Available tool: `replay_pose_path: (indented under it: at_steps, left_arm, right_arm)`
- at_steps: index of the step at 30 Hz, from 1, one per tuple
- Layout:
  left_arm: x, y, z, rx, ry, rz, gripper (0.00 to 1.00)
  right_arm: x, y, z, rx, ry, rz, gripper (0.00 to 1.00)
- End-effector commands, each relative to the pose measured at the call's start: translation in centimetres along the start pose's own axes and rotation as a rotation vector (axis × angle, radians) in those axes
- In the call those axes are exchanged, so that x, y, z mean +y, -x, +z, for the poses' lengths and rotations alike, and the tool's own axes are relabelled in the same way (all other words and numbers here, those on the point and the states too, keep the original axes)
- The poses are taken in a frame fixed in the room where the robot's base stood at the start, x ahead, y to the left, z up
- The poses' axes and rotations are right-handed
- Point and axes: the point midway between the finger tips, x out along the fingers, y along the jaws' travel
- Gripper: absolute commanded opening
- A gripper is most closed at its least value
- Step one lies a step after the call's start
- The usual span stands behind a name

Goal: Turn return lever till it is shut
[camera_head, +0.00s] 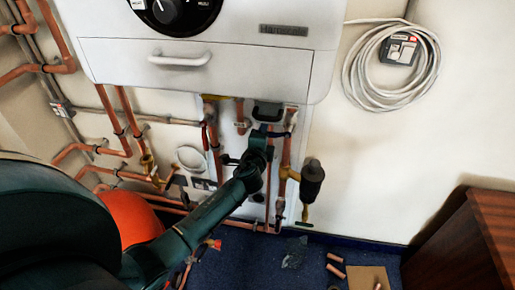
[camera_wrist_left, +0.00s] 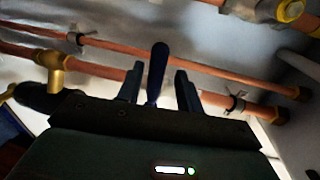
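A dark blue lever handle (camera_wrist_left: 158,72) stands upright in the left wrist view, in front of copper pipes. My left gripper (camera_wrist_left: 160,84) is open, with one finger on each side of the lever and a visible gap to both. The lever's lower end is hidden behind the gripper body. In the head view my left gripper (camera_head: 266,136) is below the white boiler among the copper pipes, and I cannot make out the blue lever clearly there. My right gripper is not in view.
The white boiler (camera_head: 200,62) overhangs the pipes. Copper pipes (camera_head: 286,160) run close beside the gripper, with a dark cylinder (camera_head: 312,176) to the right. An orange-red vessel (camera_head: 133,218) stands left. A coiled cable (camera_head: 362,72) hangs on the wall.

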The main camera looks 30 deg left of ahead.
Motion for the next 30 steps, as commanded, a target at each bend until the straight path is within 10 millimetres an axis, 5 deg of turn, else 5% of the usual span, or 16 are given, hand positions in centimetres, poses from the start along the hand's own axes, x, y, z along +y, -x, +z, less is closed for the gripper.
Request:
replay_pose_path:
  at_steps: [9,15,30]
  left_arm:
    - [0.0,6.9,0.0,0.001,-0.001,0.0,0.36]
    - [-0.1,9.8,0.0,0.0,-0.001,-0.002,0.36]
    - [-0.2,10.8,0.0,-0.001,-0.002,-0.003,0.36]
  right_arm:
    - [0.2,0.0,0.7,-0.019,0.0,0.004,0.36]
    - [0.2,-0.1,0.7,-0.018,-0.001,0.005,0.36]
    - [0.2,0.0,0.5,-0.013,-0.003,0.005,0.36]
